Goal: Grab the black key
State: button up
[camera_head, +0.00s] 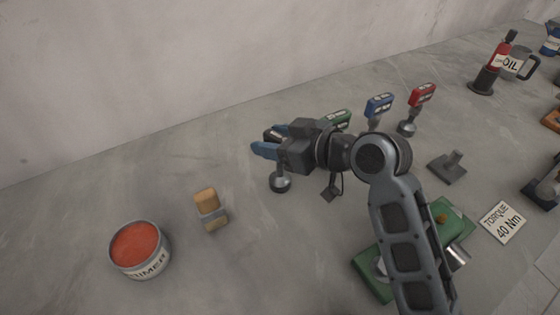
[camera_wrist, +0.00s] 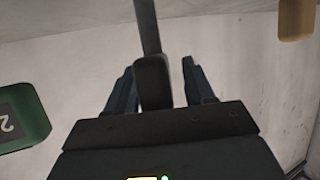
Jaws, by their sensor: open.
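The black key (camera_head: 271,137) stands on a small grey round-based stand (camera_head: 280,183) on the floor, partly hidden by my fingers. In the wrist view the black key (camera_wrist: 153,82) lies between my two blue fingers, with its stem running up the picture. My gripper (camera_head: 264,140) is open around the key; in the wrist view the gripper (camera_wrist: 160,76) shows gaps on both sides, the wider one at the right. Whether a finger touches it is hard to tell.
A green key (camera_head: 336,117), a blue key (camera_head: 379,103) and a red key (camera_head: 422,95) stand to the right on similar stands. A wooden-handled brush-like block (camera_head: 210,207) and a primer tin (camera_head: 139,248) are at the lower left. Floor towards the wall is clear.

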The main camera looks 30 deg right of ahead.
grip_shut()
dwell(0.5)
dwell(0.9)
